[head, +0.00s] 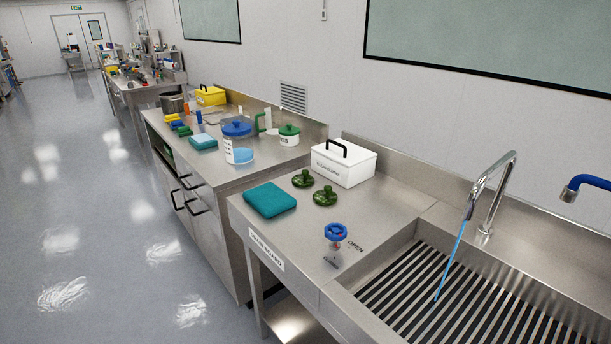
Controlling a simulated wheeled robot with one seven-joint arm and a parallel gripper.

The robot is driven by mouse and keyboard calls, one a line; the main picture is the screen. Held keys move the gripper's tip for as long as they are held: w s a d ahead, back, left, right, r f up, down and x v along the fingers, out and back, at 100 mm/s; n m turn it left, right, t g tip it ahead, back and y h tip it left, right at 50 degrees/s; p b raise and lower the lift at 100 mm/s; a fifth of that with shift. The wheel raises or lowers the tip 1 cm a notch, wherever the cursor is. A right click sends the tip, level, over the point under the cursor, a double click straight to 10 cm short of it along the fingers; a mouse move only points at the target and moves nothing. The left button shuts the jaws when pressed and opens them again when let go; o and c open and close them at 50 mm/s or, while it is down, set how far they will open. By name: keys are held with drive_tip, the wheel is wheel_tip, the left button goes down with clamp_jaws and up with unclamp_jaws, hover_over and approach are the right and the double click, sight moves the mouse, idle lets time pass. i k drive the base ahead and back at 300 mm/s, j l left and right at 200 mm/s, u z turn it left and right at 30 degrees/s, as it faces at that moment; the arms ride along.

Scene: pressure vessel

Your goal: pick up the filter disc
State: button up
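I cannot pick out a filter disc for certain. A light blue, flat, round-looking shape (244,156) shows at the foot of a clear labelled vessel (228,150) with a blue lid (237,128), on the middle counter. I cannot tell whether it is a separate disc or something inside the vessel. Two dark green, round, knobbed pieces, one behind (303,179) and one in front (325,197), lie on the near counter. My gripper is not in view.
The near steel counter (290,235) holds a teal folded cloth (269,200), a white box (344,164) and a blue valve wheel (335,233). A slatted sink (455,300) with a tap (490,200) running is at right. The floor at left (100,230) is clear.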

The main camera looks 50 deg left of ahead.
sight(304, 181)
drive_tip(key=i+j, duration=0.1)
drive_tip(key=j, duration=5.2)
drive_tip(key=i, duration=0.1)
